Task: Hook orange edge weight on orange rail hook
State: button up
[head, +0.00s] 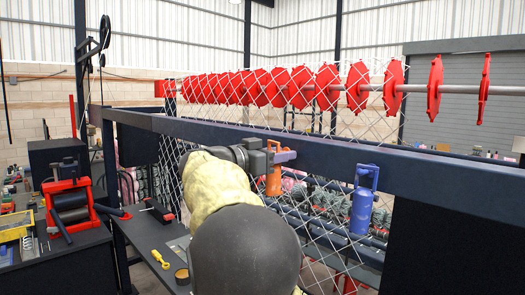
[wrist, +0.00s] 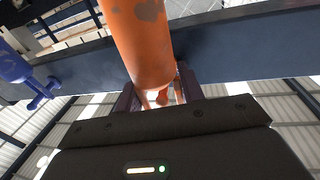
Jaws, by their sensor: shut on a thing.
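The orange edge weight (head: 273,181) hangs upright below my gripper (head: 270,157) at the dark blue rail (head: 330,160). My gripper (wrist: 158,95) is shut on the top end of the orange weight, whose scuffed body (wrist: 143,40) fills the upper middle of the wrist view. An orange piece (head: 286,156), seemingly the orange rail hook, shows on the rail just right of the fingers. Whether the weight's loop is around the hook or only beside it cannot be told, as the fingers cover that spot.
A blue weight (head: 361,212) hangs at the rail to the right; a blue part also shows in the wrist view (wrist: 18,68). Chain-link mesh (head: 310,215) spans below the rail. Red discs (head: 327,87) line a bar above. A dark bench (head: 75,255) with tools stands left.

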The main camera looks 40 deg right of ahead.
jog(key=shift+s+d+f+g, duration=0.4)
jog(key=shift+s+d+f, duration=0.15)
jog(key=shift+f, duration=0.25)
jog(key=shift+w+a+f, duration=0.1)
jog(key=shift+w+a, duration=0.3)
jog(key=shift+w, duration=0.1)
jog(key=shift+a+p, duration=0.1)
jog(key=shift+p, duration=0.2)
jog(key=shift+w+a+r, duration=0.15)
jog(key=shift+a+r, duration=0.05)
jog(key=shift+a, duration=0.25)
jog(key=a, duration=0.3)
jog(key=shift+s+a+r+p, duration=0.15)
jog(key=shift+s+r+p, duration=0.05)
jog(key=shift+r+p, duration=0.15)
